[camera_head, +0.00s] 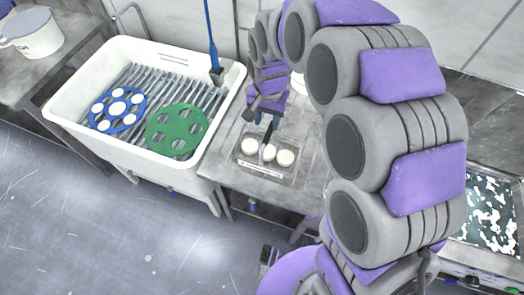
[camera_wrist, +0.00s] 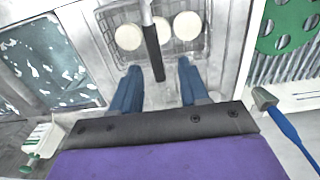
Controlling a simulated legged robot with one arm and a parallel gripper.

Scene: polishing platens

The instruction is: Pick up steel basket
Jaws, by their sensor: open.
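The steel basket (camera_head: 262,164) is a small wire basket on the grey metal bench, holding three white round discs and a white strip along its front. In the wrist view the basket (camera_wrist: 204,28) lies just beyond my fingertips. Its upright handle has a dark grip (camera_wrist: 152,52), which appears between my two blue fingers. My gripper (camera_wrist: 160,64) is open, with the fingers apart on either side of the grip. In the head view my gripper (camera_head: 267,118) is above the basket, partly hidden by my arm; exact finger contact cannot be told.
A white tub (camera_head: 120,150) stands left of the basket, with a blue carrier (camera_head: 128,108) and a green carrier (camera_head: 185,118) on its ribbed rack. A blue-handled brush (camera_head: 211,45) stands near the tub's back right corner. A speckled basin (camera_head: 488,215) is at right.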

